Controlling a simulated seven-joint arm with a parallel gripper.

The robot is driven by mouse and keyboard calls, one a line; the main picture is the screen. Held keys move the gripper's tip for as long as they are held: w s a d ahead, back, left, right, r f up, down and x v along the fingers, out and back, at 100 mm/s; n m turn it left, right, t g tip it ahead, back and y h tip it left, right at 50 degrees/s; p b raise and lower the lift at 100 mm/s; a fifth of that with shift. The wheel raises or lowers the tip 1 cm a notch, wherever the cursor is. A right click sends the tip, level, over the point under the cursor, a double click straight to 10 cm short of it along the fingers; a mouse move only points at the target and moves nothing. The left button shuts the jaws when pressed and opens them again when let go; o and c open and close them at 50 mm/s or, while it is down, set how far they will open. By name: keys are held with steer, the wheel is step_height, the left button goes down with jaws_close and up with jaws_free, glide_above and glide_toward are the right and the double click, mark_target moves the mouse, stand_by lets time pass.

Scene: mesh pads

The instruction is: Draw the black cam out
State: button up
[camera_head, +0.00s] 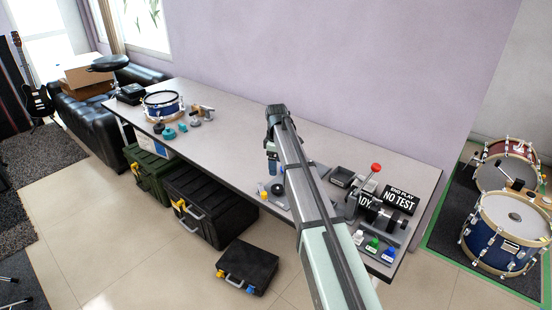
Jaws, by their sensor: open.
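A small dark round piece (277,189), possibly the black cam, sits on a grey plate (282,203) near the front edge of the table. At this size I cannot tell how it is seated. My gripper (272,173) hangs down from the end of my arm, just above and left of the dark piece. It looks apart from it and holds nothing that I can make out. The fingertips are tiny here. My arm crosses in front of the plate and hides part of its right side.
The long grey table (235,135) carries a blue drum (162,104) and small parts at left. At right stand a lever with a red knob (376,167), a "NO TEST" sign (400,200) and small bottles (373,244). The table between the drum and my arm is clear.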

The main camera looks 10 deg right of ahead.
mark_target(276, 187)
step_height(276, 187, down, 11)
steer(key=shift+f, duration=0.15)
stand_by(0.4)
steer(key=shift+c, duration=0.5)
steer(key=c, duration=1)
steer(key=shift+c, duration=0.2)
steer(key=shift+r, duration=1.75)
steer(key=shift+r, duration=0.1)
steer(key=shift+r, duration=1.4)
